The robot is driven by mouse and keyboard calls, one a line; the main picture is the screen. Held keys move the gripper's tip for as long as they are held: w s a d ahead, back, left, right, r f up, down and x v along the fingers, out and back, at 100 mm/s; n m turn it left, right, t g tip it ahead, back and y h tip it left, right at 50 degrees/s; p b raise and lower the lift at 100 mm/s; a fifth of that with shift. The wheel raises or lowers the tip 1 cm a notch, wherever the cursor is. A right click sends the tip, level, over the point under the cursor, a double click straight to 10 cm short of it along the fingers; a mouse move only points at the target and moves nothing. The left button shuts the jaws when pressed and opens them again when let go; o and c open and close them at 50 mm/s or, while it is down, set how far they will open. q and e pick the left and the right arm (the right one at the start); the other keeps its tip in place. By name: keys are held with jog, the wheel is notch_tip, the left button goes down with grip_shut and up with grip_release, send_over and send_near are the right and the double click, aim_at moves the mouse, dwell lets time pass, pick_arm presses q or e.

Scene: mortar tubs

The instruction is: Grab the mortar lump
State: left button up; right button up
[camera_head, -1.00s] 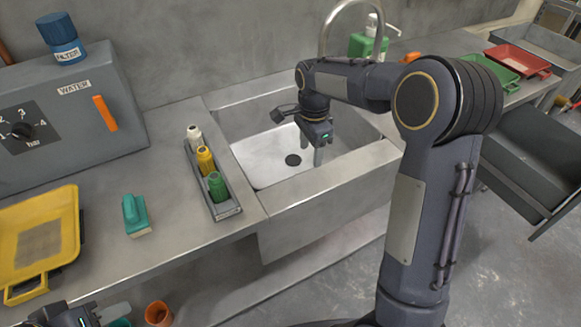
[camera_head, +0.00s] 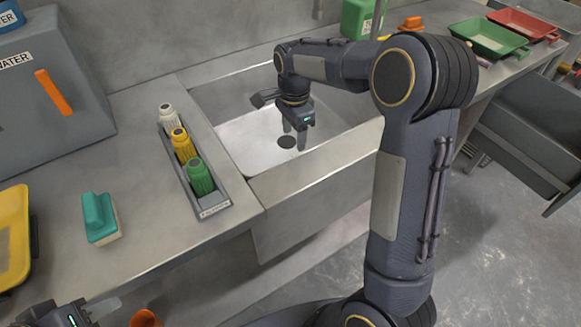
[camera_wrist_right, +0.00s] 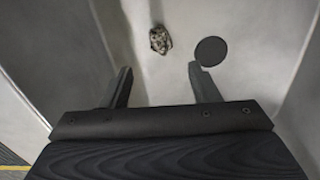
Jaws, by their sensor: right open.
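The mortar lump (camera_wrist_right: 160,40) is a small, rough grey-brown piece on the sink floor, left of the dark round drain (camera_wrist_right: 211,51) in the right wrist view. I cannot make it out in the head view. My right gripper (camera_wrist_right: 160,70) is open and empty, with the lump just beyond the gap between its fingertips in the picture. In the head view my right gripper (camera_head: 294,136) points down inside the metal sink (camera_head: 245,133), near the drain. My left gripper (camera_head: 98,308) is partly in view at the bottom left corner, away from the sink.
The sink walls surround my right gripper. A rack (camera_head: 213,210) with white, yellow and green bottles stands left of the sink. A green-handled block (camera_head: 100,218) and a yellow tray (camera_head: 14,235) lie further left. Green (camera_head: 490,38) and red (camera_head: 525,24) trays are at the back right.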

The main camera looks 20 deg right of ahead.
aim_at(291, 155)
jog(key=f, duration=0.2)
jog(key=f+b, duration=0.1)
jog(key=f, duration=0.5)
jog(key=shift+a+f, duration=0.15)
jog(key=shift+a, duration=0.2)
jog(key=c, duration=1.1)
